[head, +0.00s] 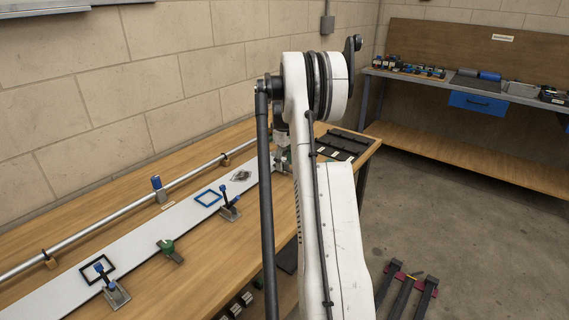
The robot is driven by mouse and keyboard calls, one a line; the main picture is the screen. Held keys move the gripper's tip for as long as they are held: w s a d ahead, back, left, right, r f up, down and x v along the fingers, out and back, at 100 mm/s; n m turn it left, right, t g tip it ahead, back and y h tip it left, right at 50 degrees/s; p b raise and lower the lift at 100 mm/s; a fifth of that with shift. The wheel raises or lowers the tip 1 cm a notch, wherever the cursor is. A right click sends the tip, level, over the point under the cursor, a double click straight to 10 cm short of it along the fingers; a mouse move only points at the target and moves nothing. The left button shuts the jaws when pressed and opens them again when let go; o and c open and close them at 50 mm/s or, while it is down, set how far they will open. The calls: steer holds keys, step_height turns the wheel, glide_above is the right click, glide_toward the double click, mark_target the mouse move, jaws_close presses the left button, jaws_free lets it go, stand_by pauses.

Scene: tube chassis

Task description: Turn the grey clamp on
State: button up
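My gripper (281,140) is over the far end of the workbench, mostly hidden behind my own arm. I cannot see its fingertips clearly. A grey metal piece (284,160) shows right below it at the end of the white strip; it may be the grey clamp, and whether they touch is unclear. A grey-based clamp with an upright blue-tipped black handle (229,208) stands on the near edge of the strip. A similar clamp (112,288) stands further left, its handle tilted. A green clamp (168,249) sits between them.
A metal tube (120,217) runs along the wooden workbench (200,250), with a blue-topped grey block (158,188) beside it. Blue (208,197) and black (97,269) square frames lie on the white strip. A shelf bench (470,145) stands at the back right.

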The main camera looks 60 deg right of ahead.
mark_target(284, 162)
step_height(284, 162, up, 12)
stand_by(0.7)
stand_by(0.4)
